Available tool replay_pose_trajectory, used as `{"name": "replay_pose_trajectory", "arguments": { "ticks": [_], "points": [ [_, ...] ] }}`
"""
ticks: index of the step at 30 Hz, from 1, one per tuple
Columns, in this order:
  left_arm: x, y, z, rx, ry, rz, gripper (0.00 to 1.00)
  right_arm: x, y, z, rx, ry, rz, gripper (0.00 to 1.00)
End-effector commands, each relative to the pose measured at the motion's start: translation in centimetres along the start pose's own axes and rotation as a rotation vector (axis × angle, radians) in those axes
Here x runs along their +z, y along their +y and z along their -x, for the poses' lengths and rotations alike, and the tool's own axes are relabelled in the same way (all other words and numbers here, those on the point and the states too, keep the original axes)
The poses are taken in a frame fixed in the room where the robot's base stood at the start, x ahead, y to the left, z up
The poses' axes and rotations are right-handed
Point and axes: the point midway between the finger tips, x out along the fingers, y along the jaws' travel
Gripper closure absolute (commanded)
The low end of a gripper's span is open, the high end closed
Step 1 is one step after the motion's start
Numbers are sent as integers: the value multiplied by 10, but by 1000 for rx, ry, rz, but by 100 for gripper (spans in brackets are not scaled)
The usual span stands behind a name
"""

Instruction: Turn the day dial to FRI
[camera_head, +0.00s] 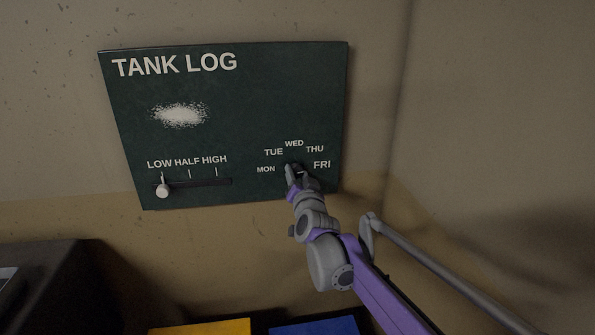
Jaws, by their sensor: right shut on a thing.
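The green TANK LOG board (235,110) is on the wall, slightly tilted in view. Its day dial (295,167) is at the lower right, ringed by the labels MON, TUE, WED, THU and FRI. The FRI label (322,165) is just right of the dial. My right gripper (294,173) is at the dial and shut on it, covering most of it, so where its pointer stands cannot be told. My left gripper is not in view.
A slider knob (162,191) is at LOW on the board's lower left. A dark box-like object (60,285) is at the lower left. Yellow (200,327) and blue (315,327) surfaces show at the bottom edge. A wall corner is to the right.

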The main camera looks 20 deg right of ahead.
Motion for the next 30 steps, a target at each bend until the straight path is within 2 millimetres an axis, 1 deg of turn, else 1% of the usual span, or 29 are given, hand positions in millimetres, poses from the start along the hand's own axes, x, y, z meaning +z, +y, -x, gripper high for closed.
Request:
{"name": "replay_pose_trajectory", "arguments": {
  "ticks": [4,10,25,26,30],
  "points": [
    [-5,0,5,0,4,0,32,0,-1,0,-1,-2,-72,100],
    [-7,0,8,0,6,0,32,0,0,0,0,-2,-128,100],
    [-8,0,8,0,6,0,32,1,0,0,0,-2,-147,100],
    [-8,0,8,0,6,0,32,1,0,0,0,-2,-147,49],
    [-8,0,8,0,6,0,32,1,0,0,0,-2,-146,24]
  ]
}}
